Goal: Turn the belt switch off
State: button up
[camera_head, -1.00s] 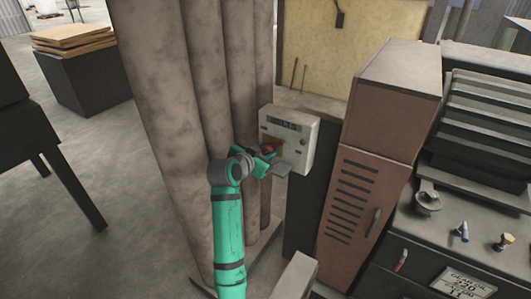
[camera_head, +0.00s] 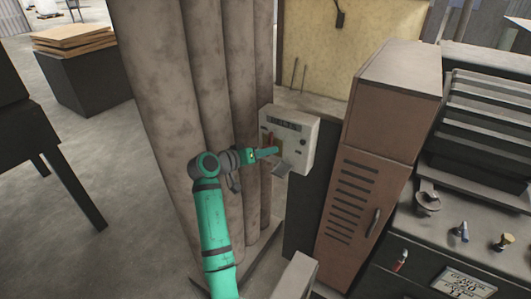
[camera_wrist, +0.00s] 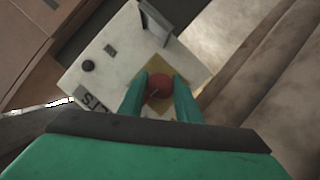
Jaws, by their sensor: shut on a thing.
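My gripper (camera_head: 275,152) reaches the front of the box from the left. In the wrist view my gripper's green fingers (camera_wrist: 158,92) lie on both sides of the red knob and are shut on it. In the head view the fingers hide most of the knob.
Large brown vertical pipes (camera_head: 205,70) stand close behind and left of my arm. A brown metal locker (camera_head: 350,205) is right of the box. A workbench (camera_head: 470,200) with small tools is at the far right. Open floor (camera_head: 120,180) lies left.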

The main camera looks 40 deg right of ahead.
jog(key=shift+n, duration=0.4)
jog(key=o, duration=1.1)
jog(key=shift+c, duration=0.2)
jog(key=shift+a, duration=0.1)
jog(key=v, duration=1)
jog(key=shift+a, duration=0.35)
